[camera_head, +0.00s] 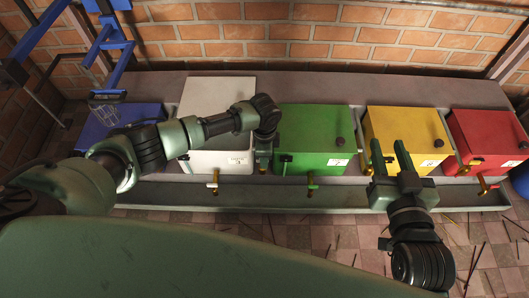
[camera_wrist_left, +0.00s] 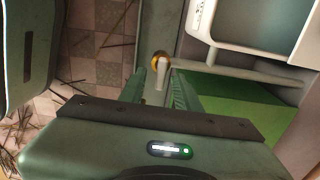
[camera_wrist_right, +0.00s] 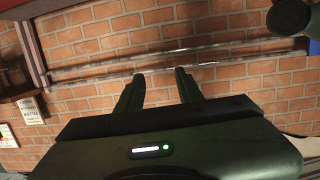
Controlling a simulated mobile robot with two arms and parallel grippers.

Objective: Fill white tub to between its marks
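The white tub (camera_head: 218,98) stands second from left on the grey ledge, with a brass tap low on its front (camera_head: 215,183). Its fill marks cannot be read in these views. My left gripper (camera_head: 263,166) reaches down between the white tub and the green box. In the left wrist view its fingers (camera_wrist_left: 160,80) are apart, with the round brass tap end (camera_wrist_left: 160,58) and a pale handle showing between them; I see no contact. The white tub's edge shows top right (camera_wrist_left: 302,45). My right gripper (camera_head: 390,148) is open and empty before the yellow box.
Green (camera_head: 312,130), yellow (camera_head: 408,130) and red (camera_head: 485,135) boxes with taps stand to the right. A blue box (camera_head: 95,130) is partly hidden at left, below a blue frame (camera_head: 110,50). A grey trough (camera_head: 250,195) runs in front. Sticks litter the tiled floor.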

